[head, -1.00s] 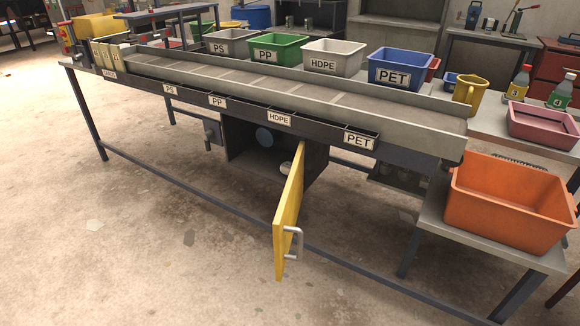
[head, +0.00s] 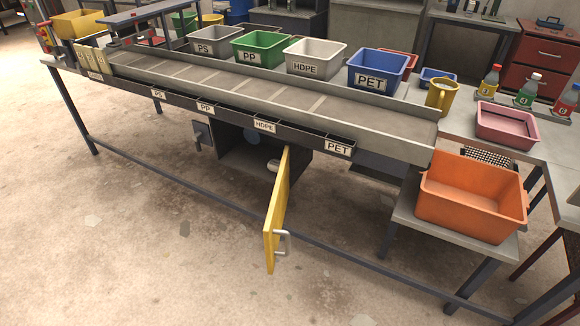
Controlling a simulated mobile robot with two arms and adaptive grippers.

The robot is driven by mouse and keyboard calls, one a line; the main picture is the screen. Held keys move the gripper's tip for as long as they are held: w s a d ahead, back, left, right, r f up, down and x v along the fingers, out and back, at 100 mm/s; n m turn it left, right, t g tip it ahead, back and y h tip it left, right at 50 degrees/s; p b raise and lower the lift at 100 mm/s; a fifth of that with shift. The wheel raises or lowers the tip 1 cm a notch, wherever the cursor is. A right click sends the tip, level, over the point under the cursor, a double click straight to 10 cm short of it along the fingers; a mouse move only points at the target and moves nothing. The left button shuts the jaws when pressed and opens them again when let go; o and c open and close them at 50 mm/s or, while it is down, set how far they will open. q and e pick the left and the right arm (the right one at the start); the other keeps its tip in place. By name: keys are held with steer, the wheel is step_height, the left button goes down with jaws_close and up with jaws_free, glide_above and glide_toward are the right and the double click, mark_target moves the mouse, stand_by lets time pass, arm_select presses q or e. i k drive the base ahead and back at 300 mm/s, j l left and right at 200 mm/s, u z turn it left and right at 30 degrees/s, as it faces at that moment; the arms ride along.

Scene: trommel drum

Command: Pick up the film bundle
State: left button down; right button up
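A small pale rounded thing (head: 273,165) shows in the dark opening under the conveyor, just behind the edge of the open yellow door (head: 275,215). It may be the film bundle, but it is too small and partly covered to tell. I see no other thing that is clearly a film bundle. Neither of my grippers is in the head view.
The dark cabinet (head: 232,150) sits under the sorting conveyor (head: 300,103); its door sticks out toward me. Labelled bins, such as the blue PET bin (head: 374,72), line the back. An orange tub (head: 470,200) stands on a low table at right. The front floor is clear.

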mark_target(273, 166)
steer(key=i+j+z, duration=0.15)
steer(key=z, duration=0.2)
steer(key=i+j+z, duration=0.1)
steer(key=j+z, duration=0.6)
steer(key=i+l, duration=0.05)
